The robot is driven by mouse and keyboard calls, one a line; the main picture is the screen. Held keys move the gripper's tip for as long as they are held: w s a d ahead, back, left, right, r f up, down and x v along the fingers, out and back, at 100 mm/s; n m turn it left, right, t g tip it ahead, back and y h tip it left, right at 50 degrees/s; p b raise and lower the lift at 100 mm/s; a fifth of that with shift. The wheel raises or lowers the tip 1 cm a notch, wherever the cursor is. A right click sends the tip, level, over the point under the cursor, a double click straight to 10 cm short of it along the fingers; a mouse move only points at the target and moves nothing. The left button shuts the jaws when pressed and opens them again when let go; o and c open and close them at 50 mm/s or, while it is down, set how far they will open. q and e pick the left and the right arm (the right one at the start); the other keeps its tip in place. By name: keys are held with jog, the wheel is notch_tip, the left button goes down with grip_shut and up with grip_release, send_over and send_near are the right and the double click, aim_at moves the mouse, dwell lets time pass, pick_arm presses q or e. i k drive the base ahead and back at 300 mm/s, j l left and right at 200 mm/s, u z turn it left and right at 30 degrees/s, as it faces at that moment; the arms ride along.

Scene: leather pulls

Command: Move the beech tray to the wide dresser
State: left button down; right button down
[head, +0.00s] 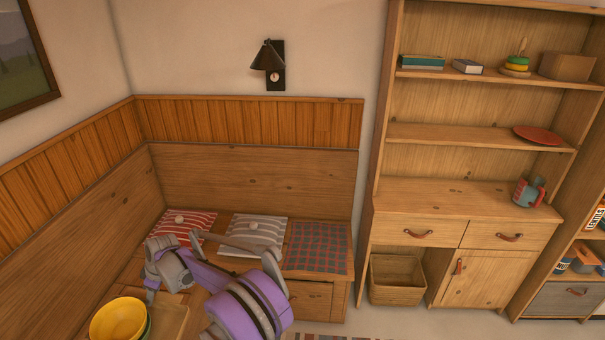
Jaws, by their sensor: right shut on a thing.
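The beech tray (172,318) is a pale wooden tray at the bottom left, cut off by the lower edge of the picture. A yellow bowl (117,319) with a green one under it stands at the tray. My right gripper (151,296) is shut on the tray's far edge; its fingertips are partly hidden. The wide dresser (460,196) stands at the right, with open shelves, two drawers and a cupboard door with leather pulls. My left gripper is not in view.
A red plate (538,135) lies on the shelf above. A basket (397,279) fills the lower left bay. A corner bench (318,262) with cushions stands behind my arm.

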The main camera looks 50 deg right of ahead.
aim_at(464, 213)
jog(key=l+z, duration=0.15)
jog(key=z, duration=2.15)
jog(key=i+l, duration=0.6)
jog(key=i, duration=0.15)
jog(key=i+l, duration=0.6)
jog(key=i, duration=0.15)
jog(key=i+l, duration=0.6)
jog(key=i, duration=0.1)
